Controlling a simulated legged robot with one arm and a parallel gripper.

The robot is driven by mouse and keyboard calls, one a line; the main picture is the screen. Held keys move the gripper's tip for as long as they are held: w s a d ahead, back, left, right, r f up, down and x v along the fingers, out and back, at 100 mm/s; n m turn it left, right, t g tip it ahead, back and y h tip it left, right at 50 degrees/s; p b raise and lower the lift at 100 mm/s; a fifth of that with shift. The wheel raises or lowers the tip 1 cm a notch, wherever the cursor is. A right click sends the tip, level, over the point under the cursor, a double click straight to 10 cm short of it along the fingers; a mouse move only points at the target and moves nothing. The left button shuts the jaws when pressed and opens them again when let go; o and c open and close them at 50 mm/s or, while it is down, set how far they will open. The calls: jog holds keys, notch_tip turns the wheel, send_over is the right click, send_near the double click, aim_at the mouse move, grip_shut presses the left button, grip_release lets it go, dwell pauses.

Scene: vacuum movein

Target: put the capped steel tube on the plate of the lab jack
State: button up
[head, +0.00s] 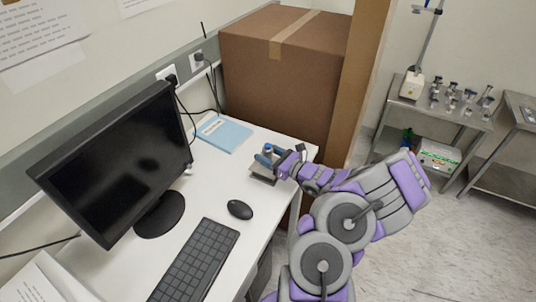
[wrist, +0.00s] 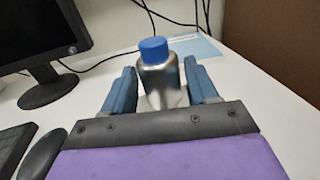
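The capped steel tube (wrist: 161,83) is a shiny metal bottle shape with a blue cap (wrist: 153,49). It stands upright between the two blue-grey fingers of my gripper (wrist: 160,75) in the wrist view. In the head view my gripper (head: 266,158) is over the far right part of the desk, with the blue cap (head: 268,147) showing between the fingers. A small grey, dark-edged thing just below the gripper, likely the lab jack (head: 262,178), is partly hidden. I cannot tell whether the tube touches its plate.
The white desk holds a monitor (head: 110,165), a keyboard (head: 196,265), a black mouse (head: 240,209) and a blue booklet (head: 224,134). A large cardboard box (head: 285,75) stands behind the desk. A steel trolley (head: 420,112) with small items is at the right.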

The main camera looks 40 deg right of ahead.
jog(key=shift+o, duration=1)
jog(key=shift+a, duration=0.1)
